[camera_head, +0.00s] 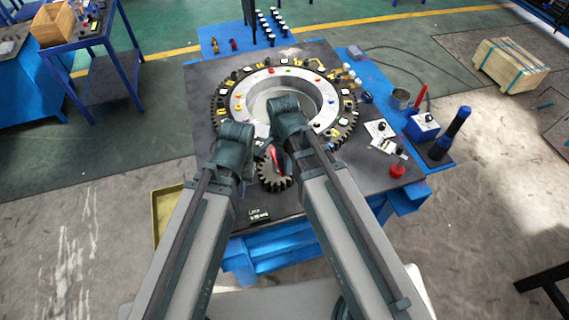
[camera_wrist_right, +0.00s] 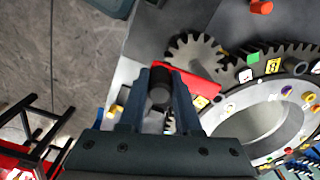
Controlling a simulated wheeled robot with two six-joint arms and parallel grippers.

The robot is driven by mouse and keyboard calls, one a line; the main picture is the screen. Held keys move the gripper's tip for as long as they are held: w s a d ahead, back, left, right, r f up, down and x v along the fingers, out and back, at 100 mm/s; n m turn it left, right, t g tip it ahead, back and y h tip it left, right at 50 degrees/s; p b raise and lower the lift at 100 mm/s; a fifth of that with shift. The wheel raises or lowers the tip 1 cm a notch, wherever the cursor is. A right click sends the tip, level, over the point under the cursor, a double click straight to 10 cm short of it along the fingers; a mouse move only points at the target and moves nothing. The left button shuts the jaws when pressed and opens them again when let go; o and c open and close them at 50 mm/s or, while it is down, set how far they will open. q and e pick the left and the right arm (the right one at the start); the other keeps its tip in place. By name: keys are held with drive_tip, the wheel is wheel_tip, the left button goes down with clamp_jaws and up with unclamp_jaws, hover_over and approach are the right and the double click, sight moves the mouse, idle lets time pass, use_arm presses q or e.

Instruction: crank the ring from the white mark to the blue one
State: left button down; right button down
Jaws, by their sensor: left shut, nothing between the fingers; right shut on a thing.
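The large toothed ring (camera_head: 352,118) lies flat on the dark table top around a grey metal hub, with yellow and white marks on it. Part of it shows in the right wrist view (camera_wrist_right: 290,62). A small gear (camera_head: 275,183) meshes at its near edge and carries a red crank arm (camera_head: 276,160). In the right wrist view my right gripper (camera_wrist_right: 160,92) is shut on the crank's dark handle (camera_wrist_right: 160,88). My left gripper (camera_head: 246,158) is shut and empty beside the crank, mostly hidden by its wrist. I cannot make out the blue mark.
To the right of the ring stand a blue box (camera_head: 422,127), a black and blue cylinder (camera_head: 450,135), a red knob (camera_head: 397,170) and a metal cup (camera_head: 400,98). Several small pegs stand at the back. A wooden crate (camera_head: 510,65) is on the floor at right.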

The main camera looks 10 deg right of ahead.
drive_tip(key=shift+a, duration=0.15)
drive_tip(key=c, duration=0.6)
unclamp_jaws()
drive_tip(key=shift+r, duration=0.15)
drive_tip(key=shift+r+p, duration=0.5)
drive_tip(key=shift+p, duration=0.2)
wheel_tip(320, 180, up, 12)
drive_tip(key=p, duration=1.2)
drive_tip(key=shift+r, duration=0.25)
